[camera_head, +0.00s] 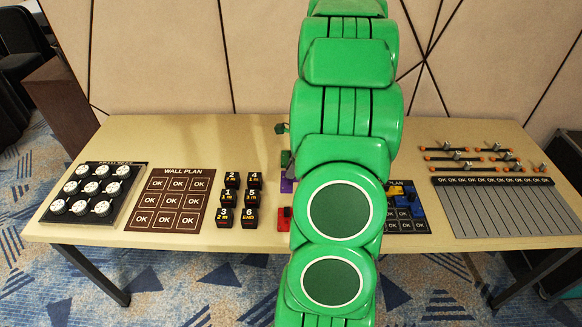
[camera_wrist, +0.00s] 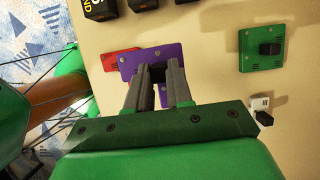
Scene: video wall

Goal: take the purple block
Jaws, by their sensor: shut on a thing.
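In the head view only a small bit of the purple block (camera_head: 287,186) shows, left of my green arm, and the gripper is mostly hidden behind the arm. I cannot tell whether the block is touching the table or slightly raised.
A red block (camera_wrist: 113,61) lies close to the purple one's left in the wrist view. A green block (camera_wrist: 254,62) with a black knob lies to the right. Black numbered cubes (camera_head: 227,199), a brown wall plan board (camera_head: 153,188) and a tray of white discs (camera_head: 122,199) stand left on the table.

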